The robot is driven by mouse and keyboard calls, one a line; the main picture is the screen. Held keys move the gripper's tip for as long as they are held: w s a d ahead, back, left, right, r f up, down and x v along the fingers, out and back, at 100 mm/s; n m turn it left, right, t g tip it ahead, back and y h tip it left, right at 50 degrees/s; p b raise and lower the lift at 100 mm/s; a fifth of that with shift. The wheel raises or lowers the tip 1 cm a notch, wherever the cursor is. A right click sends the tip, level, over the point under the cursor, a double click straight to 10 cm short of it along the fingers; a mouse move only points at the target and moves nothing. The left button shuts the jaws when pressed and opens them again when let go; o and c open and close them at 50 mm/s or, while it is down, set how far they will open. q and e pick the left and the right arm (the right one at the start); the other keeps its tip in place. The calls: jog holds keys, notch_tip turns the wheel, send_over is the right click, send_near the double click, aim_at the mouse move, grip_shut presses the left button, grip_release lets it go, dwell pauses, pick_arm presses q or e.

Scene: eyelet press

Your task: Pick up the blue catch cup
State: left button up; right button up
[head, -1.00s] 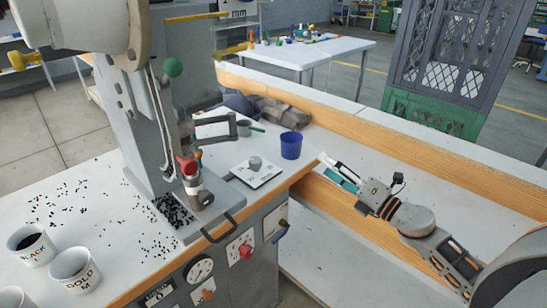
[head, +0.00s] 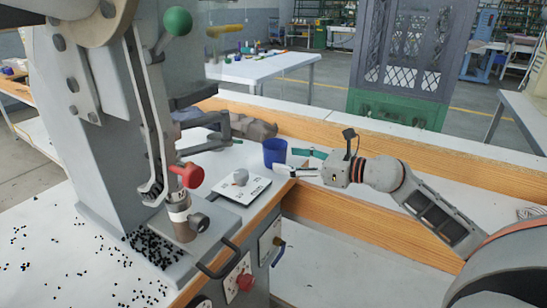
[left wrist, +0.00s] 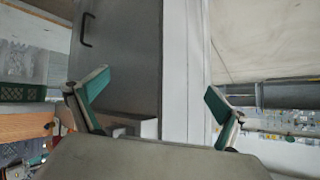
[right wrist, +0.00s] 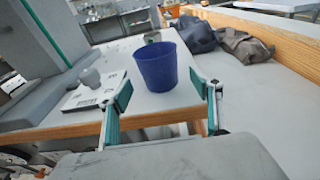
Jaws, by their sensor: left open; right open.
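The blue catch cup (head: 274,152) stands upright on the white bench top near its right edge. It also shows in the right wrist view (right wrist: 156,68), ahead of the fingers. My right gripper (head: 298,161) is open and level with the cup, at its right side. In the right wrist view my right gripper (right wrist: 164,98) has one finger on each side of the cup's lower part in the picture; I cannot tell whether the fingertips reach around it. My left gripper (left wrist: 158,90) is open and empty in the left wrist view, and it is not in the head view.
A white scale plate with a knob (head: 241,188) lies left of the cup. The grey press (head: 95,130) with its red knob (head: 187,174) stands further left. Black eyelets (head: 150,248) are strewn by its base. Grey cloths (head: 250,127) lie behind the cup.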

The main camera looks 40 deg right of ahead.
aim_at(275, 156)
jog(key=shift+b+x, duration=0.3)
jog(key=shift+x, duration=2.3)
jog(key=shift+r, duration=0.1)
jog(key=c, duration=1.1)
